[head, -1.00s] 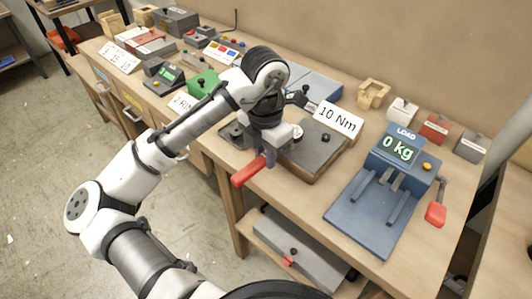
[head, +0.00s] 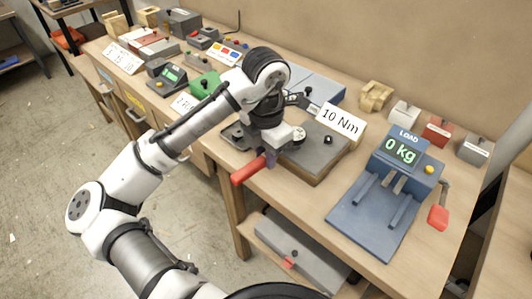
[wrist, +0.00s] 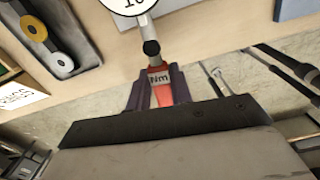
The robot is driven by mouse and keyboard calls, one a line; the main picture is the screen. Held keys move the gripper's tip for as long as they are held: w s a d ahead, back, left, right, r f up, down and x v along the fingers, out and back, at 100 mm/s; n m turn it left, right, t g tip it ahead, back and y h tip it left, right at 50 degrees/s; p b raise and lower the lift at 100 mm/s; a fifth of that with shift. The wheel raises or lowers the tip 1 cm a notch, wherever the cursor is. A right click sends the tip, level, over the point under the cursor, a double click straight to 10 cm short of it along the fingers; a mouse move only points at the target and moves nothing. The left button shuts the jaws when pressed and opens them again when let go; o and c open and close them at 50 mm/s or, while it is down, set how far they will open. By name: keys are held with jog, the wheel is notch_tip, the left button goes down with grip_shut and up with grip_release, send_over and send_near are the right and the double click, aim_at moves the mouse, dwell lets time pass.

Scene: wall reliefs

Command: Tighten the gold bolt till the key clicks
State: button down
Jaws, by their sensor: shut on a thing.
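My gripper (head: 268,158) is over the front edge of the bench, beside a dark grey block (head: 318,165). It is shut on the red handle (head: 246,171) of the key. In the wrist view the fingers (wrist: 160,88) close around the red handle, marked "Nm" (wrist: 160,78). A white dial (wrist: 130,3) showing 10 sits beyond the handle, cut by the top edge. The key's far end is out of the wrist view and hidden by my arm in the head view. I cannot make out the gold bolt for certain; a gold round piece (wrist: 34,28) shows on a dark tray.
A white "10 Nm" sign (head: 340,122) stands behind the block. A blue load stand (head: 345,219) reading 0 kg, with a red-handled crank (head: 438,217), is to the right. A green block (head: 203,84) is to the left. A lower shelf (head: 268,244) is below.

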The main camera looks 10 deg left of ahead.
jog(key=shift+w+a+m, duration=0.2)
jog(key=shift+m, duration=0.1)
dwell(0.4)
jog(key=shift+r, duration=0.1)
jog(key=shift+s+d, duration=0.15)
jog(key=shift+d, duration=0.05)
jog(key=shift+s+d+n+p, duration=0.3)
jog(key=shift+n+p, duration=0.2)
jog(key=shift+n, duration=0.3)
jog(key=shift+r+p, duration=2.25)
jog(key=shift+r, duration=0.2)
